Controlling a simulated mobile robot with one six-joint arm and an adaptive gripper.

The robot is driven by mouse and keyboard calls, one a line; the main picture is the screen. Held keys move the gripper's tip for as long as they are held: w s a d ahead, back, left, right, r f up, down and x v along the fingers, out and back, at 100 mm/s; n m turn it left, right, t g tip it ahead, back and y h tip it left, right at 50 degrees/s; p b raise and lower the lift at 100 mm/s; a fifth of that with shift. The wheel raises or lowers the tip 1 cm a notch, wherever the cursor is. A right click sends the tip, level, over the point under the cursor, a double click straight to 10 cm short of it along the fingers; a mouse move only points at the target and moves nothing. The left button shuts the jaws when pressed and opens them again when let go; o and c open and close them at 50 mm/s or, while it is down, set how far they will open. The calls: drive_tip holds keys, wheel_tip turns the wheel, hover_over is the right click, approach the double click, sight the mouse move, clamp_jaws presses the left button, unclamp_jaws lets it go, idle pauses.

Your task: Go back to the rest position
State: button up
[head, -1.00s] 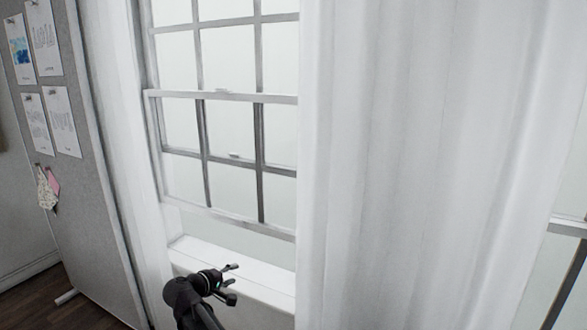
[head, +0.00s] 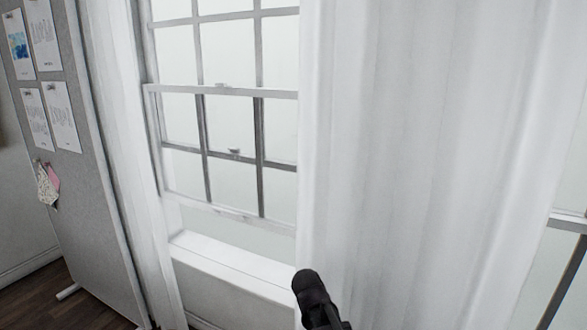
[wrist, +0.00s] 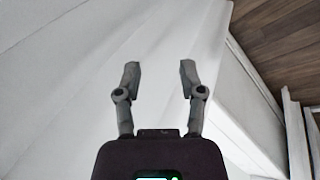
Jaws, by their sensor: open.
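My gripper (wrist: 159,78) shows in the wrist view with its two fingers apart and nothing between them. Behind the fingers in that view is pale white cloth that looks like the curtain (wrist: 65,65). My gripper's fingers are not visible in the head view.
A sash window (head: 228,110) with a white sill (head: 230,262) stands left of the curtain. A grey pin board (head: 85,190) with pinned sheets stands at the far left. Dark wooden floor (wrist: 280,40) shows at the upper right of the wrist view.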

drive_tip(key=s+d+f+m+g+y, duration=0.2)
drive_tip(key=s+d+m+y, duration=0.15)
drive_tip(key=s+d, duration=0.45)
wheel_tip(320, 180, up, 24)
drive_tip(key=a+p, duration=0.1)
drive_tip(key=p, duration=2.2)
drive_tip(key=shift+s+f+y, duration=0.25)
drive_tip(key=shift+s+y, duration=0.1)
idle(0.4)
